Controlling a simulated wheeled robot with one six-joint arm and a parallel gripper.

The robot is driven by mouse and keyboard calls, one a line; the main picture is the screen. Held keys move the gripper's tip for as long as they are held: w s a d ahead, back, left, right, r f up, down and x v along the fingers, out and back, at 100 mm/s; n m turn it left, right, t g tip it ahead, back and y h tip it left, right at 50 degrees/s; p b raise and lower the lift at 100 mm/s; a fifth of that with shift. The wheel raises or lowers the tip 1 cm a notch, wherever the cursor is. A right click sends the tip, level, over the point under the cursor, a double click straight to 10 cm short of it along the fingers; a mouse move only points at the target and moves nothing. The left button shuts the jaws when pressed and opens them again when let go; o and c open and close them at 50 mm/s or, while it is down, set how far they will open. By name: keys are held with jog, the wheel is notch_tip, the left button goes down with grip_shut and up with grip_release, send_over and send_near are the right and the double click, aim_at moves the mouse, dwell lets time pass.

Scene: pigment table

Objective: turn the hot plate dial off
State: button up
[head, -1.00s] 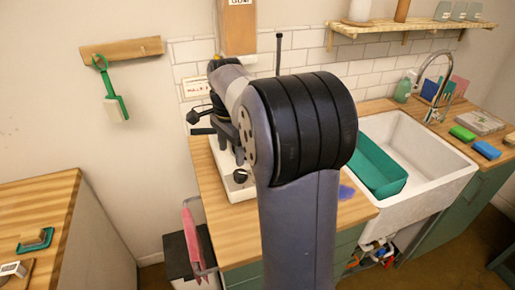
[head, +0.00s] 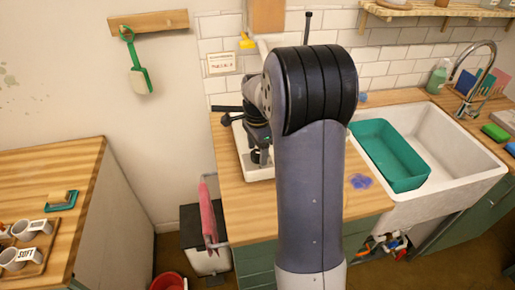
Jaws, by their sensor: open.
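The hot plate (head: 247,163) is a white, flat-topped unit on the wooden counter, left of the sink. My arm covers its right part. My gripper (head: 257,143) is dark and points down over the hot plate, with its jaws open. A small round black shape lies at the gripper's lower end, near the plate's front; I cannot tell whether it is the dial or a fingertip. I cannot make out the dial's setting or any contact with it.
A teal tub (head: 390,155) sits in the white sink (head: 462,165) at right. A blue stain (head: 360,181) marks the counter. Another wooden table (head: 60,165) stands at left.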

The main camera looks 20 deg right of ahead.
jog(key=shift+c, duration=0.5)
jog(key=c, duration=0.9)
